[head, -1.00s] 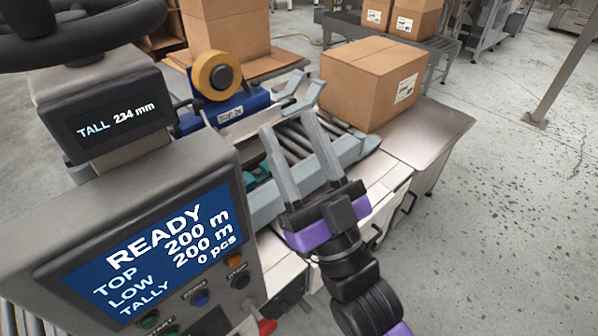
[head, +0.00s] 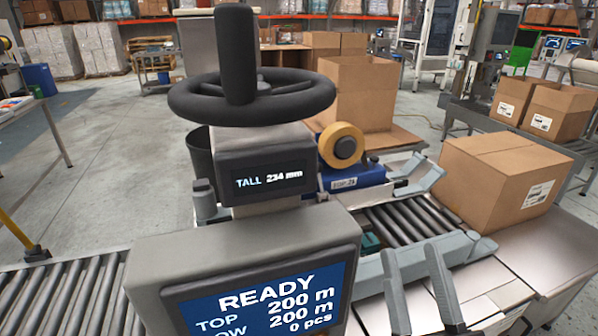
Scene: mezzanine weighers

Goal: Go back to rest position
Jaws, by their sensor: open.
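My wrist and the rest of my arm are below the picture's edge.
A machine with a READY display (head: 265,300) and a black handwheel (head: 250,97) stands close in front. A tape dispenser (head: 342,146) sits behind it. A closed carton (head: 505,180) rests right of the rollers (head: 405,220). Open floor (head: 120,150) lies at left.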

